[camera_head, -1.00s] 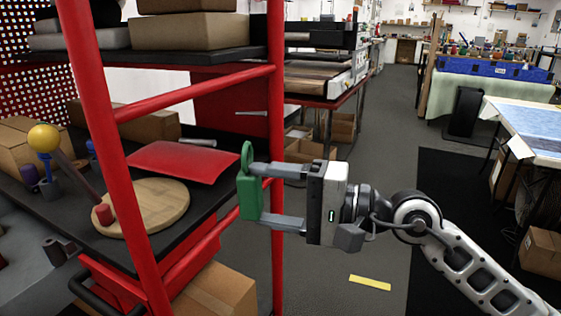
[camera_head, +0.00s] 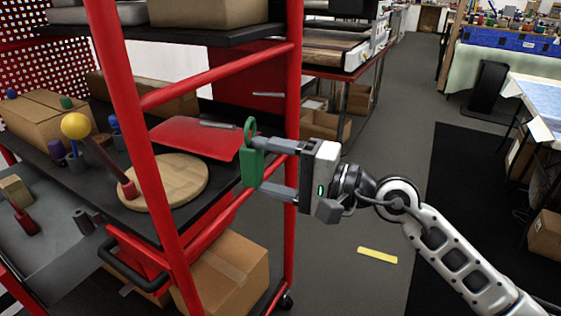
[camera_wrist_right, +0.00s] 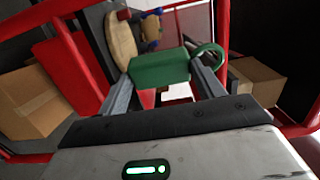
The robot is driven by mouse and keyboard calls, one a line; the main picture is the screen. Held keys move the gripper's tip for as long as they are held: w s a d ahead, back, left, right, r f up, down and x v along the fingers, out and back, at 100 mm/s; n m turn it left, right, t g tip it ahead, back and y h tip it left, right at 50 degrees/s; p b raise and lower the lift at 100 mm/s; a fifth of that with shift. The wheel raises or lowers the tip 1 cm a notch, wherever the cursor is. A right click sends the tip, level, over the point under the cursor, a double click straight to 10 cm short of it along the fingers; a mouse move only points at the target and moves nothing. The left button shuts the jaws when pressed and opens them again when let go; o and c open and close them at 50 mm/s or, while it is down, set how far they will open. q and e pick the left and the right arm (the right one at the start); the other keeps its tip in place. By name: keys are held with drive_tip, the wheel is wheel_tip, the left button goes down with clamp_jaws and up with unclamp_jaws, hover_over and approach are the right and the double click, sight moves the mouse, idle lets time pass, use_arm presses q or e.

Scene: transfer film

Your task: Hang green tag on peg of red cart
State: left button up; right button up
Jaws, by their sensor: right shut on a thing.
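The green tag (camera_head: 252,167) has a block-shaped body with a ring on top. My right gripper (camera_head: 264,168) is shut on its body, holding it upright in the air beside the red cart (camera_head: 170,215), with the ring free above the fingers. In the right wrist view the tag (camera_wrist_right: 160,70) spans between the fingers, with its ring to the right. A thin grey peg (camera_head: 268,95) sticks out near the cart's rear red panel, and another grey rod (camera_head: 217,125) shows above the red sheet. The tag appears apart from both. My left gripper is not in view.
A cardboard box (camera_head: 230,270) sits below. Floor is open to the right.

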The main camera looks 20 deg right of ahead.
sight(243, 165)
drive_tip(key=shift+p+x, duration=0.55)
drive_tip(key=shift+x, duration=0.5)
drive_tip(key=shift+p+x, duration=0.4)
drive_tip(key=shift+x, duration=0.6)
drive_tip(key=shift+w+f+b, duration=0.3)
drive_tip(key=shift+w+f, duration=0.05)
drive_tip(key=shift+w+a+f+b, duration=0.15)
drive_tip(key=shift+w+f+b, duration=0.15)
drive_tip(key=shift+b, duration=0.1)
drive_tip(key=o, duration=1.1)
drive_tip(key=shift+o, duration=0.2)
